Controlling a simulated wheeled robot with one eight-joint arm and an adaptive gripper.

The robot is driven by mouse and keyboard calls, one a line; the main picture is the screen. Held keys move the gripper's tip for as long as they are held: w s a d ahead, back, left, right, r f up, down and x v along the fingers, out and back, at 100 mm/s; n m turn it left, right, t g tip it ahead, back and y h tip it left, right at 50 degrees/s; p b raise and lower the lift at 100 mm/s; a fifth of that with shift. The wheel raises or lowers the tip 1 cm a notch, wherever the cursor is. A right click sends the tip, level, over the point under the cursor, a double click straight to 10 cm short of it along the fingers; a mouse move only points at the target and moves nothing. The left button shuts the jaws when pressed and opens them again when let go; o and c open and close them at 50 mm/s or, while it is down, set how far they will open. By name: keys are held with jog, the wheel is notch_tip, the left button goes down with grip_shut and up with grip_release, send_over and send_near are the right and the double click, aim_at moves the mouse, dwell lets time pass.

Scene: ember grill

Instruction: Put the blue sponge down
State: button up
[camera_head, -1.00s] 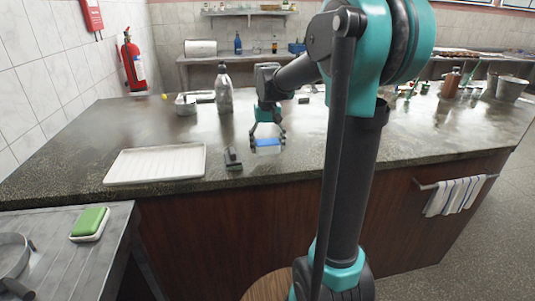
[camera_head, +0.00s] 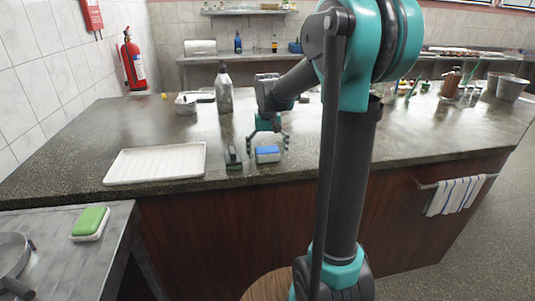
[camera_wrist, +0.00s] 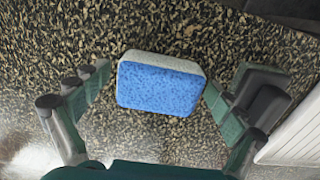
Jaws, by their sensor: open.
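The blue sponge (camera_head: 267,154), with a white layer under its blue face, rests on the speckled counter near the front edge. It also shows in the wrist view (camera_wrist: 160,86), lying flat with its blue side toward the camera. My gripper (camera_head: 268,139) is open just above and behind the sponge. In the wrist view the fingers of my gripper (camera_wrist: 158,98) stand spread on both sides of the sponge, with a gap on the left. On the right the fingertip is very close to the sponge; I cannot tell whether it touches.
A dark block-like object (camera_head: 233,157) stands just left of the sponge. A white ribbed tray (camera_head: 156,180) lies further left. A bottle (camera_head: 224,90) stands behind. A green sponge (camera_head: 90,221) sits on the side table (camera_head: 70,260). The counter right of the sponge is clear.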

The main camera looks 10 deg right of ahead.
aim_at(268, 150)
jog(key=shift+r, duration=0.1)
notch_tip(268, 150, up, 12)
dwell(0.5)
